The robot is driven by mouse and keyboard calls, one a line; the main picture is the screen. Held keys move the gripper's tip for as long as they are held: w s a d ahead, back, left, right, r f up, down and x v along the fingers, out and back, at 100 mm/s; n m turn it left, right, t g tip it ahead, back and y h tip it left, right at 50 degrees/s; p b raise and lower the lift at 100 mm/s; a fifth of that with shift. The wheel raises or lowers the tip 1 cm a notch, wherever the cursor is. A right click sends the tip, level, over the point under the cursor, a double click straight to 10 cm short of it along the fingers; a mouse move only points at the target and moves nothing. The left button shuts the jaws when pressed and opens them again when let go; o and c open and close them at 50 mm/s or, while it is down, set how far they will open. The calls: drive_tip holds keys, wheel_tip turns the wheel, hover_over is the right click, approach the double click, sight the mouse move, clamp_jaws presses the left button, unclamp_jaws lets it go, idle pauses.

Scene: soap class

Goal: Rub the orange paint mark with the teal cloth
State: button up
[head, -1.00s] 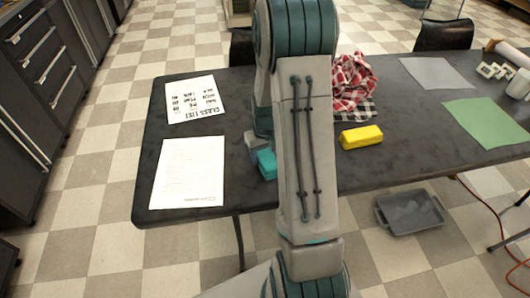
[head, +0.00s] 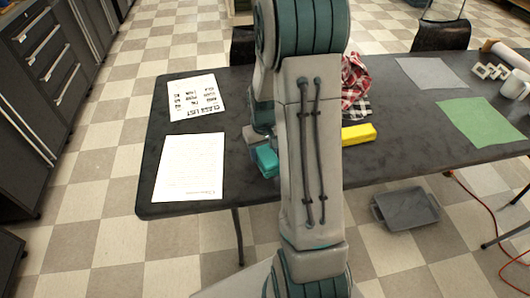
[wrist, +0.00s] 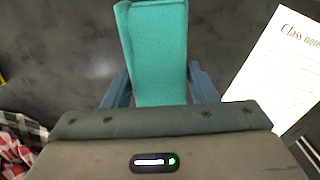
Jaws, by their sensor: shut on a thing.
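The teal cloth (wrist: 157,50) is a folded, block-like pad held between the two blue fingers of my gripper (wrist: 159,82) in the wrist view. The pad reaches beyond the fingers over the dark table top. In the head view the teal cloth (head: 266,160) shows just left of my arm, low over the dark table (head: 240,185). I cannot tell whether it touches the table. No orange paint mark shows in either view; my arm, gripper and the cloth hide part of the table.
Two printed sheets lie left of the gripper, a class list (head: 196,97) and a text page (head: 188,168). Right of my arm are a yellow block (head: 358,134), a red checked cloth (head: 353,80), a grey sheet (head: 432,72) and a green sheet (head: 482,120). A grey bin (head: 405,208) stands on the floor.

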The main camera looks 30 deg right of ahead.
drive_tip(key=shift+r+p, duration=0.8)
drive_tip(key=shift+r, duration=0.7)
